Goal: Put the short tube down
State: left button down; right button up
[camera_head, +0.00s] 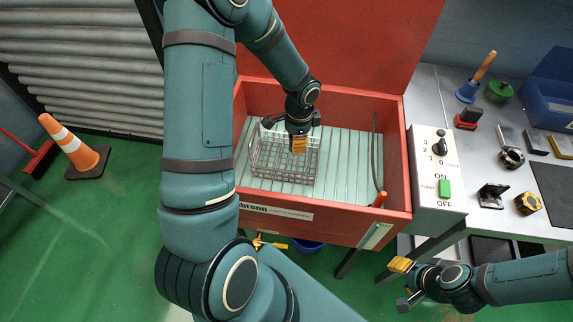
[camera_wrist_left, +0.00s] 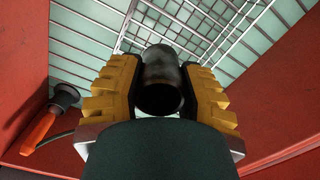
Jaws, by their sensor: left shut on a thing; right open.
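My left gripper (camera_head: 299,144) hangs over the wire basket (camera_head: 262,170) inside the red tub. In the left wrist view, its yellow-padded fingers (camera_wrist_left: 160,95) are shut on the short tube (camera_wrist_left: 160,72), a dark, hollow metal cylinder. The tube's open end faces the camera. Basket wires (camera_wrist_left: 215,30) show beyond the tube, and I cannot tell whether it touches them. In the head view the tube is hidden by the gripper. My right gripper (camera_head: 403,282) is open and empty, low in front of the tub's right corner.
The red tub (camera_head: 330,225) has raised walls and a ribbed floor, free right of the basket. An orange-handled hose (camera_head: 380,199) lies along its right side. A switch box (camera_head: 444,187) and a cluttered grey bench stand to the right. A traffic cone (camera_head: 72,145) stands at left.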

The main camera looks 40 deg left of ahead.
aim_at(286, 161)
pick_arm(q)
jog(key=a+f+b, duration=0.1)
jog(key=f, duration=0.2)
jog(key=a+f+m+b, duration=0.1)
jog(key=f, duration=0.3)
jog(key=a+f+m+b, duration=0.1)
jog(key=f, duration=0.2)
jog(key=shift+w+a+f+b, duration=0.2)
jog(key=shift+a+f+b, duration=0.1)
jog(key=shift+a, duration=0.1)
jog(key=shift+f, duration=0.1)
jog(key=c, duration=0.6)
grip_release()
jog(key=shift+c, duration=0.2)
